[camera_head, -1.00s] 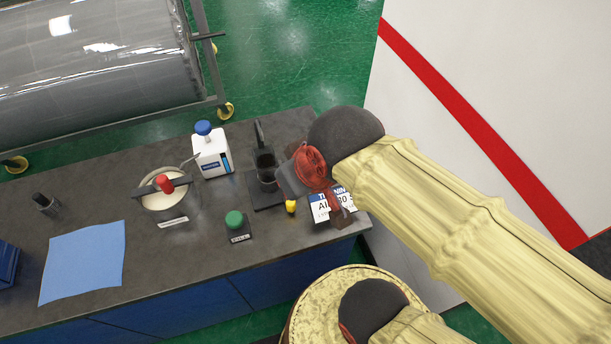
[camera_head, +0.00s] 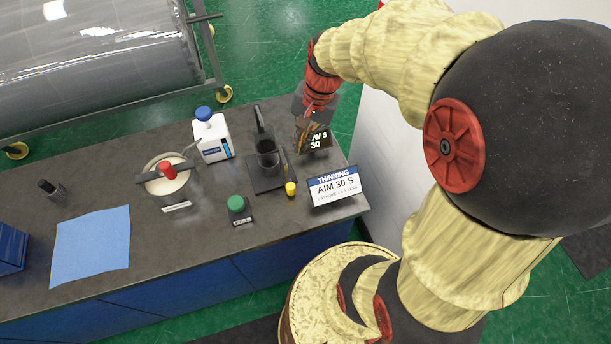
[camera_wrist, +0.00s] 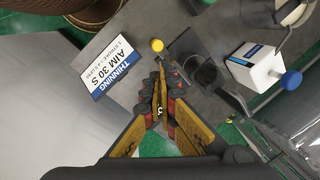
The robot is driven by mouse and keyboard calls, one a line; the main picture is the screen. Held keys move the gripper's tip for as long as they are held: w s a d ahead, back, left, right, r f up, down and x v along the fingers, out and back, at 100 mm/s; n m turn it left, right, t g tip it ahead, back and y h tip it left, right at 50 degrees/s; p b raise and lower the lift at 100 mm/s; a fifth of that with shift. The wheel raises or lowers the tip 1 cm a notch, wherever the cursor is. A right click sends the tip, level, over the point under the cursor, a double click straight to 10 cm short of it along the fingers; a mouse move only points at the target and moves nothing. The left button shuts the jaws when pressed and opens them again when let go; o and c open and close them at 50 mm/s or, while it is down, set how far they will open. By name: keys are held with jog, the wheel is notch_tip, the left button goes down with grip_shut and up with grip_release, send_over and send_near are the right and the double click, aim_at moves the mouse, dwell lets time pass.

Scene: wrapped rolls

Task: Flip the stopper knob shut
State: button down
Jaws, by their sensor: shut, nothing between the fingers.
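A small yellow knob (camera_head: 291,188) sits at the front right of the black stand (camera_head: 264,187), which holds a dark cup (camera_head: 268,160). I cannot tell for sure that this is the stopper knob, or which way it is turned. The knob also shows in the wrist view (camera_wrist: 157,45), and the cup (camera_wrist: 206,73) is to its right. My gripper (camera_head: 303,140) is shut and empty at the back right of the stand, apart from the knob. In the wrist view its fingertips (camera_wrist: 160,95) are together below the knob.
A blue cloth (camera_head: 92,245) lies front left.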

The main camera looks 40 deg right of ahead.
aim_at(286, 171)
jog(key=d+f+m+g+y+p, duration=0.1)
jog(key=d+f+m+y, duration=0.1)
jog(key=d+f+m, duration=0.6)
notch_tip(286, 171, down, 4)
jog(key=shift+w+d+f+y+p, duration=0.3)
jog(key=shift+d+y, duration=0.1)
jog(key=shift+d, duration=0.3)
jog(key=b+x, duration=0.2)
jog(key=x, duration=0.8)
jog(key=a, duration=0.3)
jog(key=shift+w+a, duration=0.1)
jog(key=shift+a, duration=0.4)
